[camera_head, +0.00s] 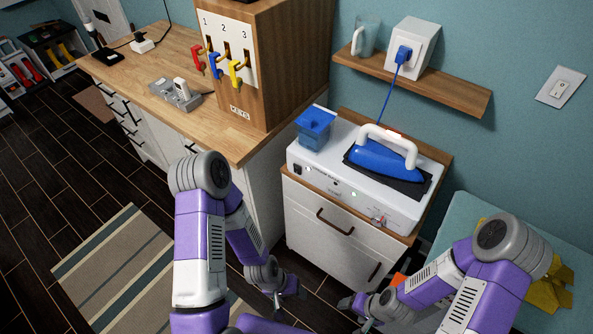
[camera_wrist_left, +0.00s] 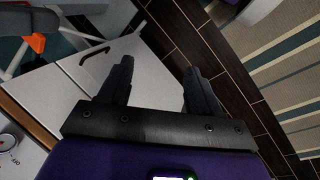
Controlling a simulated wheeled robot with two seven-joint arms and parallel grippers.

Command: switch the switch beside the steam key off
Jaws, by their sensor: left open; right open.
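The white steam station (camera_head: 335,185) stands on a small white cabinet. Its front panel has a small dark switch (camera_head: 297,170) at the left end. A green light (camera_head: 354,194) and a small red-and-silver control (camera_head: 378,220) sit further right. The panel labels are too small to read, so I cannot tell which part is the steam key. My left gripper (camera_head: 285,293) is low in front of the cabinet, open and empty; its spread fingers show in the left wrist view (camera_wrist_left: 160,85). My right gripper (camera_head: 362,310) is open, low and to the right.
A blue iron (camera_head: 383,160) rests on a dark pad on the station, beside a blue tank (camera_head: 315,128). A wooden key box (camera_head: 270,60) stands on the counter at left. A shelf (camera_head: 420,82) hangs above. Floor before the cabinet is clear apart from a striped rug (camera_head: 110,265).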

